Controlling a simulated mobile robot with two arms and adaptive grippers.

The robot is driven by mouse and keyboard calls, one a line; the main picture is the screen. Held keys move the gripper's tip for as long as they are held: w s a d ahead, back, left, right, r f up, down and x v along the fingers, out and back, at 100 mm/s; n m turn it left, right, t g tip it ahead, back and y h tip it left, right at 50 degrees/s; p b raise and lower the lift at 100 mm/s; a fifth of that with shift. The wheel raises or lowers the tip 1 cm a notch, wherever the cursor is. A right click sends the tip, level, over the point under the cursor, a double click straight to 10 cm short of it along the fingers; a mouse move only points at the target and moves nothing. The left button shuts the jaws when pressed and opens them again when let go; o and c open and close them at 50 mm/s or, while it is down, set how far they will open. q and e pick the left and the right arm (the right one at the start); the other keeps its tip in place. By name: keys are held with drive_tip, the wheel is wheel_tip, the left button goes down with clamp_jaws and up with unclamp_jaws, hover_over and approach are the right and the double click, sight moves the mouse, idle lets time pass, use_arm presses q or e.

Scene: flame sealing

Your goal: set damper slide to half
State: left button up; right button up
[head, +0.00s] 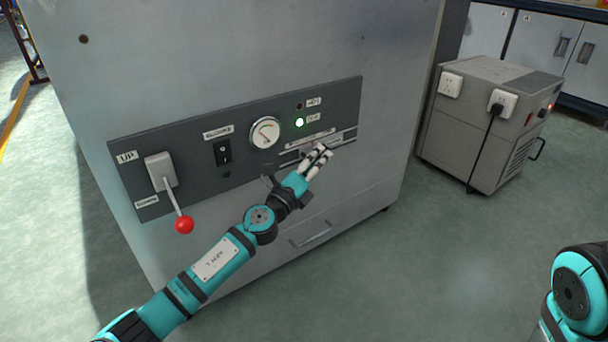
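The damper slide track (345,137) runs along the right part of the dark control panel (235,185) on the grey machine. My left gripper (322,154) is at the lower right of the panel, in front of the track. Its fingers cover part of the track, and the slide's knob cannot be made out behind them. I cannot tell whether the fingers touch the slide or hold anything. My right gripper is not in view; only part of my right arm shows at the lower right.
The panel also bears a lever with a red ball (184,225), hanging down, a black rocker switch (223,152), a round gauge (265,132) and a lit green lamp (299,122). A grey power unit (470,125) with a plugged-in cable stands at the right. The floor between is clear.

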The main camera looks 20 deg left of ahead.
use_arm(q)
drive_tip(key=v, duration=1)
drive_tip(key=shift+s, duration=0.2)
drive_tip(key=shift+r, duration=0.1)
